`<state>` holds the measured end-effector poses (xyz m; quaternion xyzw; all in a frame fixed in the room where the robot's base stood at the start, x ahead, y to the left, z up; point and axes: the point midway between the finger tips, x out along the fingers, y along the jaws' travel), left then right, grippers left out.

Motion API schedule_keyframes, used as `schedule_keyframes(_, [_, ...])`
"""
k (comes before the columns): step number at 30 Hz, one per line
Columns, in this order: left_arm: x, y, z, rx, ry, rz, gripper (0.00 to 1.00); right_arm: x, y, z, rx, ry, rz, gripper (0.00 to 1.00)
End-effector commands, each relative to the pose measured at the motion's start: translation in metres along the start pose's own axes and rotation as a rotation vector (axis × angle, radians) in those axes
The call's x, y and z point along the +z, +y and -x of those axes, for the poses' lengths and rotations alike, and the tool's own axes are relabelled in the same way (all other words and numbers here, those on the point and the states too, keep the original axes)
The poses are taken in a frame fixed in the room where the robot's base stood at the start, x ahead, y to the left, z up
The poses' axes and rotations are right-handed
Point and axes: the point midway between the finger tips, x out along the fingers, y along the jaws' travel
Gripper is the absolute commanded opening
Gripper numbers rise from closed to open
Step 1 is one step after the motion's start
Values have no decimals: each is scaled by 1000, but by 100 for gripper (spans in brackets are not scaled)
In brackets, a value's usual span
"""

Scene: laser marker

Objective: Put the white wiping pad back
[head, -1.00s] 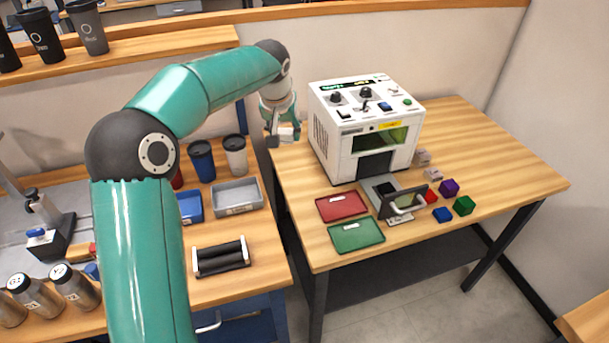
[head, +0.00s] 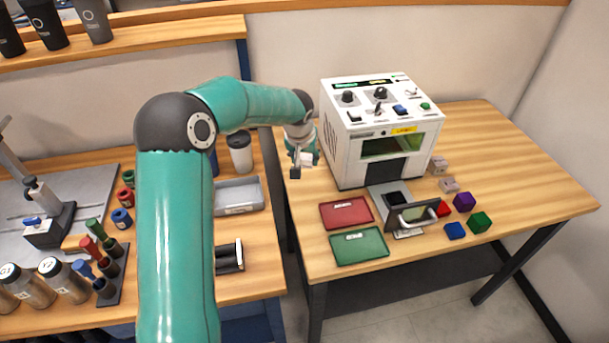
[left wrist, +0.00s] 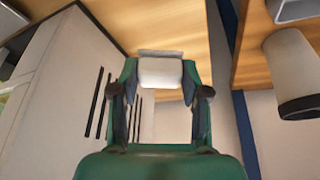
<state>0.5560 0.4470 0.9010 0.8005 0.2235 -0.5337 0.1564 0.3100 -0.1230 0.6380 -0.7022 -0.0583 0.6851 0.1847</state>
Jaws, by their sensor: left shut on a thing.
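The white wiping pad (left wrist: 161,72) is between the fingers of my left gripper (left wrist: 160,88) in the left wrist view. In the head view my left gripper (head: 299,165) is shut on the pad (head: 307,159), held near the left edge of the right table, just left of the white machine (head: 372,130). The fingers hide part of the pad. My right gripper is not in view.
A red tray (head: 346,213) and a green tray (head: 359,246) lie in front of the machine. A grey bin (head: 237,196) and a white-grey cup (head: 240,153) stand on the left bench. A gap separates the benches.

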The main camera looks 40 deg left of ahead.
Motion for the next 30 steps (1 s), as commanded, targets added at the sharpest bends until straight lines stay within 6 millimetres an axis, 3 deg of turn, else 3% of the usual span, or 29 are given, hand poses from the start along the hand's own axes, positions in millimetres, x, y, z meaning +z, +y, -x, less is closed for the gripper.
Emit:
schedule_keyframes(3, [8,-1,-17,-1,-2,1,13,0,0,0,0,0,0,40])
schedule_keyframes(11, [14,-2,-34,-1,-1,1,13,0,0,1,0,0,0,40])
schedule_keyframes(18, [26,-2,-63,0,-1,2,13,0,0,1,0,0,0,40])
schedule_keyframes(29, [28,-2,-67,0,1,3,13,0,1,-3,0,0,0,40])
schedule_keyframes(30, [27,-2,-66,0,1,3,51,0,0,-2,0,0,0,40])
